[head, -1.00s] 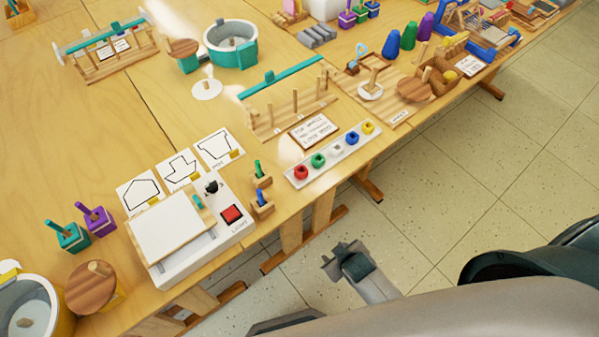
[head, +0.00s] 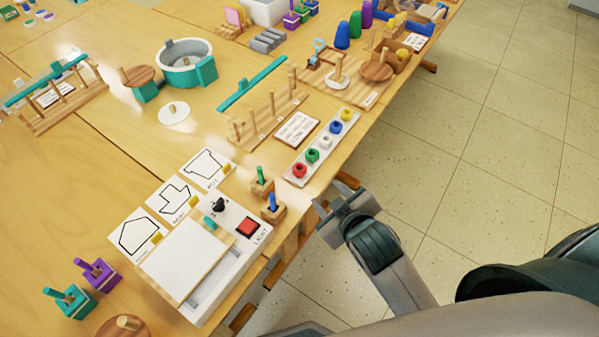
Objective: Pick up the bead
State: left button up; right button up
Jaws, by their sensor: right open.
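Several beads stand in a row on a narrow white tray (head: 289,176) at the table's edge. They are a red bead (head: 299,170), a green bead (head: 312,155), a white bead (head: 326,142), a blue bead (head: 335,127) and a yellow bead (head: 347,115). The task does not say which bead is meant. My right gripper (head: 338,212) is open and empty, beyond the table edge, below and right of the red bead in the picture and apart from it. My left gripper is out of view.
A white light box (head: 218,262) with a red button and two small pegged blocks (head: 273,211) stand left of my right gripper. A wooden peg rack (head: 262,122) and a framed card (head: 297,128) lie behind the tray. The floor to the right is clear.

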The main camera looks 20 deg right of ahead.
jog(key=w+a+r+n+t+y, duration=0.3)
jog(key=w+a+r+n, duration=0.1)
jog(key=r, duration=0.5)
jog(key=w+a+r+n+t+y, duration=0.3)
jog(key=w+a+r+n, duration=0.15)
jog(key=r, duration=0.45)
jog(key=w+a+r+n+t+y, duration=0.3)
jog(key=w+a+r+n, duration=0.15)
jog(key=r, duration=0.45)
jog(key=s+a+r+n+g+y, duration=0.7)
jog(key=a+n+y, duration=0.4)
jog(key=n, duration=0.4)
jog(key=s+a+f+n+g+y, duration=0.15)
jog(key=s+a+n+g, duration=0.45)
jog(key=n+g, duration=0.8)
jog(key=d+f+n+g+h, duration=0.2)
jog(key=d+f+n+h, duration=0.3)
jog(key=f+n+h, duration=0.8)
jog(key=w+d+f+t+h, duration=0.1)
jog(key=w+d+h, duration=0.3)
jog(key=d, duration=0.6)
jog(key=w+d+f+t+h, duration=0.2)
jog(key=w+d+h, duration=0.2)
jog(key=w+d, duration=0.4)
jog(key=d, duration=0.3)
jog(key=shift+w+f+n, duration=0.15)
jog(key=shift+f+n, duration=0.1)
jog(key=shift+n, duration=0.05)
